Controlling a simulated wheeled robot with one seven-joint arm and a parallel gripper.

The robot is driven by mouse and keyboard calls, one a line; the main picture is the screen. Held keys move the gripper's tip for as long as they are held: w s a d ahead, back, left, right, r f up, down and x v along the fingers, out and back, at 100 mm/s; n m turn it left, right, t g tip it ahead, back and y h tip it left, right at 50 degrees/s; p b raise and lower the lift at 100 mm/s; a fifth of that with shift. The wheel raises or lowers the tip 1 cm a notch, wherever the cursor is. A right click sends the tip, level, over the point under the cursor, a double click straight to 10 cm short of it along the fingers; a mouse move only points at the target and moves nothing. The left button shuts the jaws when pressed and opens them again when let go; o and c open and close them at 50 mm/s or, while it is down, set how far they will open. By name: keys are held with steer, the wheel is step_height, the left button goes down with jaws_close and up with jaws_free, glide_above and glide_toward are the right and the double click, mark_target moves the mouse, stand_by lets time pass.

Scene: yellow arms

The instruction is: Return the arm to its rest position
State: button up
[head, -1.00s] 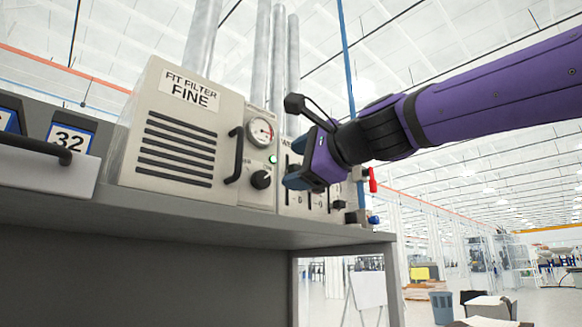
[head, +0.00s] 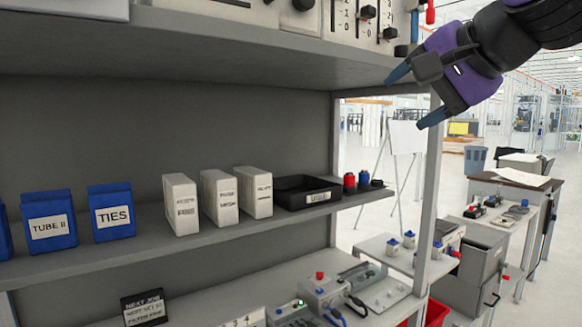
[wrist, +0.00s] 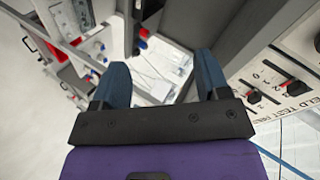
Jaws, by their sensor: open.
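My gripper (head: 408,98) is at the upper right of the head view, at the right end of the shelf unit. It is purple with blue-grey fingers. The fingers are apart and nothing is between them. In the wrist view my gripper (wrist: 160,82) also shows with spread, empty fingers.
The grey shelf unit (head: 170,45) stands close by; its right post (head: 433,190) is just below my gripper. A slider panel (wrist: 285,85) is at the right in the wrist view. The middle shelf holds blue boxes, white boxes and a black tray (head: 308,188).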

steer(key=s+d+f+n+g+h, duration=0.2)
steer(key=s+d+f, duration=0.2)
steer(key=f, duration=0.3)
steer(key=s+d+f+n+g+h, duration=0.1)
steer(key=s+d+f+n, duration=0.2)
steer(key=f, duration=0.5)
steer(key=s+d+f+n+g+h, duration=0.2)
steer(key=s+d+f, duration=0.3)
steer(key=s+f, duration=0.1)
steer(key=shift+s+d+f+g+h, duration=0.15)
steer(key=shift+d+f+g+h, duration=0.2)
steer(key=shift+f, duration=0.5)
